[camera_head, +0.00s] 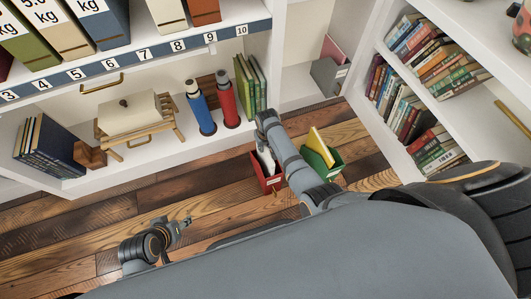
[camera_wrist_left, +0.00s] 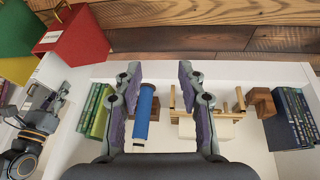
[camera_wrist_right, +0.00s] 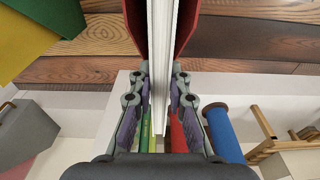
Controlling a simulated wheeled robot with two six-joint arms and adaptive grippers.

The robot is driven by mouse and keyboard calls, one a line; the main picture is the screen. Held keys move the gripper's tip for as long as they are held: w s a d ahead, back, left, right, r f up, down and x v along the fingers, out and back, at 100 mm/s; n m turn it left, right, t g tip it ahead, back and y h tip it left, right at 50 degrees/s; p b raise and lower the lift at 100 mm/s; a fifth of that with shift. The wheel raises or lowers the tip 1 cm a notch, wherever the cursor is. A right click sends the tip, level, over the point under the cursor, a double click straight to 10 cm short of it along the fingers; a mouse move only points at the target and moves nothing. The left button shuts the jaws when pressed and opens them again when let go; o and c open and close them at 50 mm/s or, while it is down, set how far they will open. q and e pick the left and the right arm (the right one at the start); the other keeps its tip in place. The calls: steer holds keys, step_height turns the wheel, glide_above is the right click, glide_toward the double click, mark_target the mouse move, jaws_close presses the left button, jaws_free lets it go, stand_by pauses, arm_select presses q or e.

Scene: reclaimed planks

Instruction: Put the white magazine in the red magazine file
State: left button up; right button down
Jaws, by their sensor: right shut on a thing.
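The red magazine file (camera_head: 270,184) stands on the plank floor, partly hidden behind my right arm in the head view. It also shows in the left wrist view (camera_wrist_left: 82,42). The white magazine (camera_wrist_right: 162,30) is edge-on in the right wrist view, with its far part between the red walls of the file (camera_wrist_right: 188,18). It also shows at the file's opening in the head view (camera_head: 266,161). My right gripper (camera_wrist_right: 160,72) is shut on the magazine's near part. My left gripper (camera_wrist_left: 159,70) is open and empty, low over the floor at left in the head view (camera_head: 187,221).
Blue (camera_head: 201,108) and red bottles (camera_head: 228,100), green books and a wooden stand are on the low shelf behind. A bookcase (camera_head: 375,95) stands at right. Floor at left is clear.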

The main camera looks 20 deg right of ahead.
mark_target(265, 160)
steer(key=shift+f+b, duration=0.6)
steer(key=shift+b, duration=0.15)
steer(key=shift+f+b, duration=0.35)
steer(key=shift+b, duration=0.1)
steer(key=shift+f+b, duration=0.7)
steer(key=shift+b, duration=0.1)
arm_select(q)
steer(key=w+r+t, duration=1.2)
steer(key=w+r, duration=0.4)
steer(key=r, duration=0.3)
steer(key=shift+w+a+r+t, duration=0.2)
steer(key=shift+w+a+t, duration=0.1)
steer(key=shift+a, duration=0.1)
steer(key=shift+r, duration=0.2)
steer(key=shift+r, duration=0.15)
arm_select(e)
steer(key=c, duration=1.3)
jaws_free()
steer(key=shift+f, duration=0.15)
